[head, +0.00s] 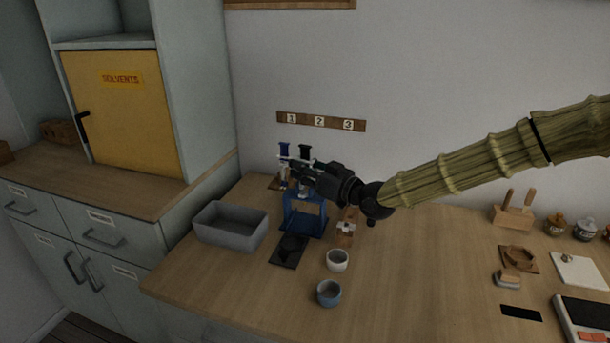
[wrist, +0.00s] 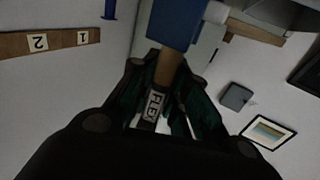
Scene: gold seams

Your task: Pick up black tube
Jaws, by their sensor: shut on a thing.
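The black tube (head: 305,150) stands at the blue stand (head: 303,215), with its dark top showing above my gripper (head: 296,168) in the head view. My gripper reaches in from the right and is shut around the tube just below this top. In the wrist view a narrow brownish shaft (wrist: 168,66) lies between the fingers and meets a blue block (wrist: 175,20). A dark piece lettered "FLEX" (wrist: 154,106) shows between the fingers. The tube's lower part is mostly hidden, and I cannot tell whether it is clear of the stand.
A blue-topped tube (head: 284,150) stands close left of my gripper. A grey bin (head: 231,225) is to the left of the stand. A black pad (head: 289,250), white cup (head: 337,260) and blue cup (head: 329,292) are in front.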

